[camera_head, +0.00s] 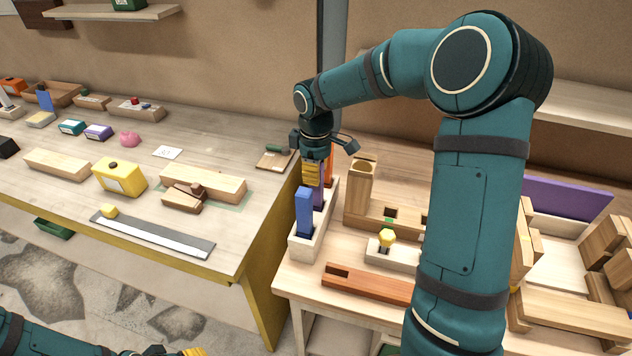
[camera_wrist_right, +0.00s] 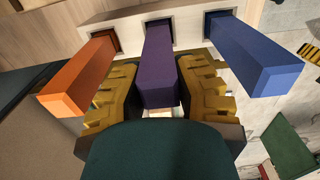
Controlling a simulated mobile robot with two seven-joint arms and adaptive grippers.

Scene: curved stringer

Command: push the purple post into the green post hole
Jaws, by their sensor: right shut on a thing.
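The purple post (camera_head: 319,197) stands upright in the pale rack (camera_head: 304,245), between a blue post (camera_head: 304,210) and an orange post (camera_head: 329,168). My right gripper (camera_head: 313,172) points down over it, its yellow fingers shut on the post's upper part. In the right wrist view the purple post (camera_wrist_right: 160,68) lies between the fingers (camera_wrist_right: 160,90), its far end in the rack's middle socket. The wooden curved stringer (camera_head: 360,198) has a dark square hole with a green mark (camera_head: 389,219) beside it. My left gripper (camera_head: 180,352) is cut off at the bottom edge, its jaws unclear.
A small block with a yellow knob (camera_head: 387,238) stands in front of the stringer. A reddish slotted bar (camera_head: 368,284) lies nearer. My right arm hides part of the right side. The left table (camera_head: 150,220) holds several blocks, boxes and a metal ruler-like strip.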

